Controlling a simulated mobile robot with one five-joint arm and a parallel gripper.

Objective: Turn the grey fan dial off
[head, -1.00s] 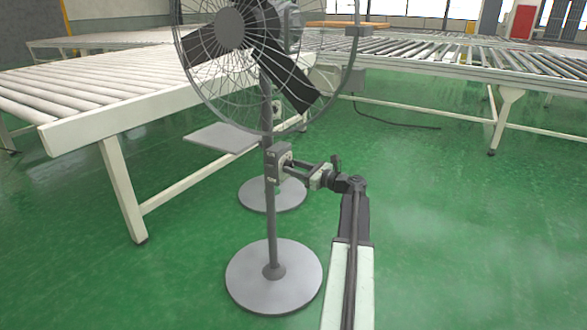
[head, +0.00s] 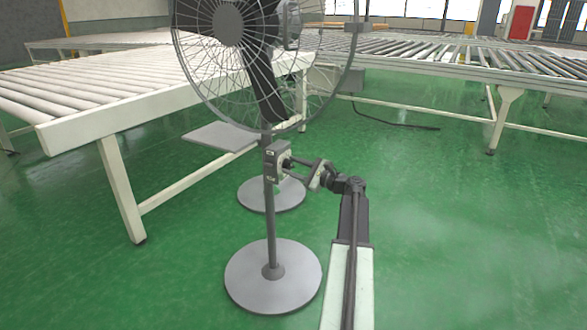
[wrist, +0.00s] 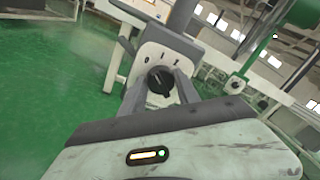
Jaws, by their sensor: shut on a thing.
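The grey fan (head: 269,205) stands upright on a round base, with a control box (head: 271,162) on its pole. In the wrist view the box's pale face (wrist: 150,53) carries printed marks around a black dial (wrist: 159,81). My gripper (head: 288,164) is at the box from the right, its fingers on either side of the dial and shut on it. The gripper (wrist: 160,90) looks rolled against the box. In the head view the dial is hidden by the fingers and the box's angle. I cannot tell exactly which mark the dial points to.
A second round base (head: 272,196) stands just behind the grey fan. A roller conveyor (head: 120,100) is to the left and another (head: 470,62) runs along the back right. A green fan post with its own dial (wrist: 236,86) shows in the wrist view. Green floor at right is clear.

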